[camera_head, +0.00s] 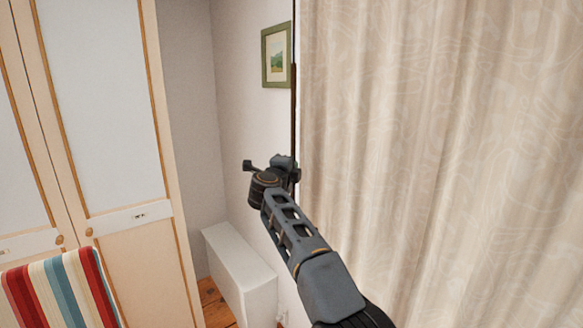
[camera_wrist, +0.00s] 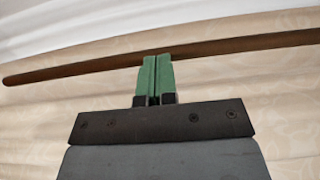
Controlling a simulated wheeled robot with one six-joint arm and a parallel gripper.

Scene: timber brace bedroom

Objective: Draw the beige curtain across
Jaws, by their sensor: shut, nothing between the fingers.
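The beige curtain (camera_head: 440,130), with a pale swirl pattern, hangs in folds over the right half of the head view. It also fills the background of the wrist view (camera_wrist: 60,115). A thin brown rod (camera_head: 294,110) hangs upright along the curtain's left edge. In the wrist view the rod (camera_wrist: 230,46) crosses nearly level in front of the cloth, with its end at the left. My gripper (camera_wrist: 157,58) has green fingers pressed together, their tips at the rod's edge. Nothing shows between them; whether they touch the rod I cannot tell. In the head view the fingertips are hidden behind my wrist.
A cream wardrobe (camera_head: 110,110) with wood trim stands at the left. A striped cloth (camera_head: 60,290) is in front of it. A low white box-like unit (camera_head: 240,270) stands against the wall below my arm. A green-framed picture (camera_head: 277,55) hangs beside the rod.

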